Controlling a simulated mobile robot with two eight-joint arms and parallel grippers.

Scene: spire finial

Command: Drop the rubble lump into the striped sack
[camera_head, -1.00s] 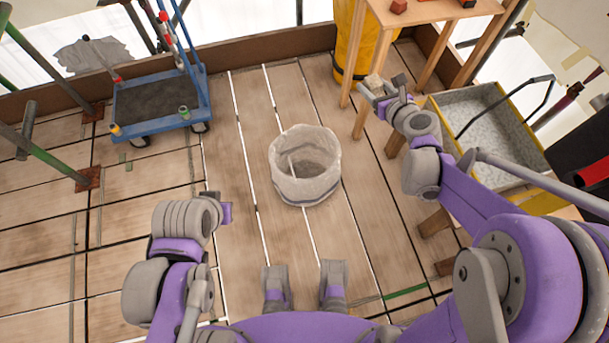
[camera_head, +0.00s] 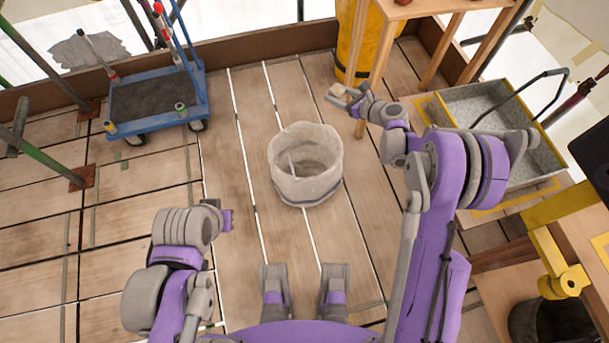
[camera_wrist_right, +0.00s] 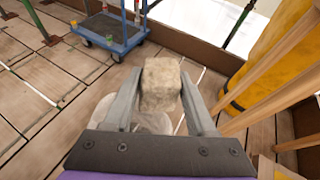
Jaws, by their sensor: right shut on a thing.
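The rubble lump (camera_head: 337,89) is a small beige block at the tip of my right gripper (camera_head: 343,96). In the right wrist view the lump (camera_wrist_right: 161,84) sits between the two grey fingers, which are shut on it. The striped sack (camera_head: 306,188) is an open, whitish sack with a dark band low on its side, standing upright on the planks. The lump is held beyond the sack and to its right in the head view. In the right wrist view the sack (camera_wrist_right: 142,119) is partly hidden behind lump and fingers. My left gripper (camera_head: 226,221) is left of the sack; its fingers are unclear.
A blue cart (camera_head: 155,103) stands at the back left. A yellow barrel-like object (camera_head: 351,45) and a wooden stand (camera_head: 405,10) are behind my right gripper. A grey tub (camera_head: 497,117) with a yellow edge is at right. Planks around the sack are clear.

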